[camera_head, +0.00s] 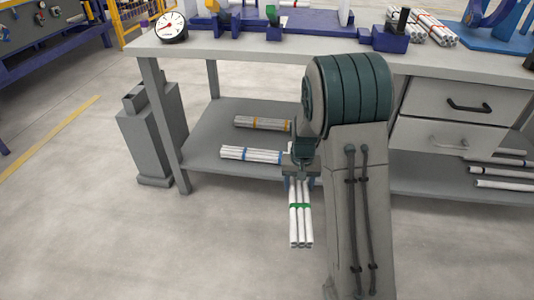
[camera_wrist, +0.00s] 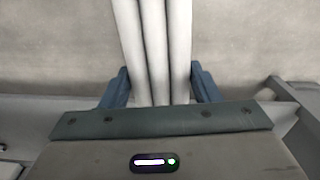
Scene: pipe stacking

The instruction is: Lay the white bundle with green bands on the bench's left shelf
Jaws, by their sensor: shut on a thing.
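The white bundle with green bands (camera_head: 300,222) is held in my gripper (camera_head: 300,176) in front of the bench. Its pipes hang down and toward the camera, with one green band showing. In the wrist view, the white pipes (camera_wrist: 153,50) run between the two blue fingers of my gripper (camera_wrist: 157,88). The bench's left shelf (camera_head: 205,148) is the low grey board behind the bundle. On it lie a bundle with blue bands (camera_head: 240,154) and, farther back, one with orange bands (camera_head: 262,123). My arm hides the shelf's right part.
A bench leg (camera_head: 167,130) stands at the shelf's left end, with a grey box (camera_head: 150,140) outside it. Drawers (camera_head: 455,115) are at the right, above another shelf with loose pipes (camera_head: 503,172). The benchtop (camera_head: 230,48) overhangs the left shelf. The shelf's front left is bare.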

